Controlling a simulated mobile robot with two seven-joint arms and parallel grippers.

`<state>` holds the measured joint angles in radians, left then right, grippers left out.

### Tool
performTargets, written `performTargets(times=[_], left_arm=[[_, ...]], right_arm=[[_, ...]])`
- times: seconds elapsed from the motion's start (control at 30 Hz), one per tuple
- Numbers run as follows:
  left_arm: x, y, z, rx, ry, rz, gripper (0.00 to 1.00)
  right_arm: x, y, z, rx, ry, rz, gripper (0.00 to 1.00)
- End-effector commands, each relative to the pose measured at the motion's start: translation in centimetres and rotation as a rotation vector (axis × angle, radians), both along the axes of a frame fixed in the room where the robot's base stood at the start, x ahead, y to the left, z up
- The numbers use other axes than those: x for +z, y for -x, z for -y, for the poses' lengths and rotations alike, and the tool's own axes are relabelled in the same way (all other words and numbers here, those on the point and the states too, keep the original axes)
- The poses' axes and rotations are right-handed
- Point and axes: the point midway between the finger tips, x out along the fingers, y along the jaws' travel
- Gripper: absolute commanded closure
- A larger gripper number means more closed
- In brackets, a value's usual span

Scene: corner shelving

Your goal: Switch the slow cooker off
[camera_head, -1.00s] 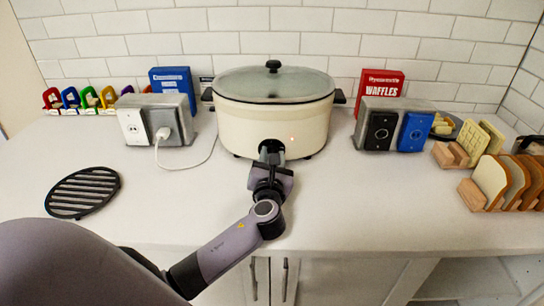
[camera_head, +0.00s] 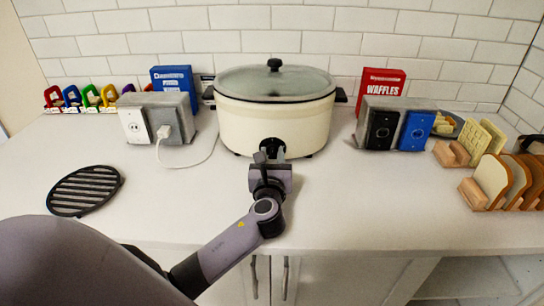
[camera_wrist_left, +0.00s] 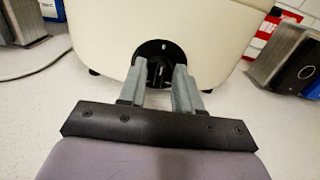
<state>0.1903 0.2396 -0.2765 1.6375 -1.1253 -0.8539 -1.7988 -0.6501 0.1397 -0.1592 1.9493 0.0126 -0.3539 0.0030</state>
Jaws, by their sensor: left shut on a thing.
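The slow cooker (camera_head: 300,122) is a cream oval pot with a glass lid (camera_head: 275,84), standing on the counter against the tiled wall. My left gripper (camera_head: 271,149) is at the low middle of its front. In the left wrist view the fingers (camera_wrist_left: 167,75) are shut on the black control knob (camera_wrist_left: 159,74), one finger on each side. A round black plate (camera_wrist_left: 151,48) with a small pale mark near its top lies behind the knob. The fingers hide part of the knob. No lit lamp shows on the front. My right gripper is not in view.
A grey outlet box (camera_head: 158,118) with a plugged-in white cord stands left of the cooker. Another box (camera_head: 395,125) with black and blue plates stands right. A black trivet (camera_head: 85,190) lies at left, bread in a wooden rack (camera_head: 480,195) at right. The front counter is mostly clear.

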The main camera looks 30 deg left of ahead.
Motion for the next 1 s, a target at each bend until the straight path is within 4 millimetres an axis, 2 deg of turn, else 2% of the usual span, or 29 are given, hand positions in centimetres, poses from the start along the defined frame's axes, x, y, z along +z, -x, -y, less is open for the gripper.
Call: performTargets(times=[0.07, 0.1, 0.13, 0.53, 1.0], left_arm=[[0.0, 0.0, 0.0, 0.000, 0.003, 0.002, 0.97], [0.0, 0.0, 0.0, 0.000, 0.003, 0.001, 0.53], [0.0, 0.0, 0.0, 0.000, 0.003, 0.001, 0.44], [-0.1, 0.5, 0.4, -0.002, 0.001, 0.000, 0.43], [-0.1, 5.6, 3.5, -0.001, 0.003, 0.001, 0.43]], right_arm=[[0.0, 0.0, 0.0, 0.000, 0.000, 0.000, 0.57], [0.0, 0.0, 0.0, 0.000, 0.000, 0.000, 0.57], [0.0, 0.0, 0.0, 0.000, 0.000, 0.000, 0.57], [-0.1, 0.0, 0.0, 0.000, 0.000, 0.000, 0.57], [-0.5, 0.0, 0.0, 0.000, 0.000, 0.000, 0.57]])
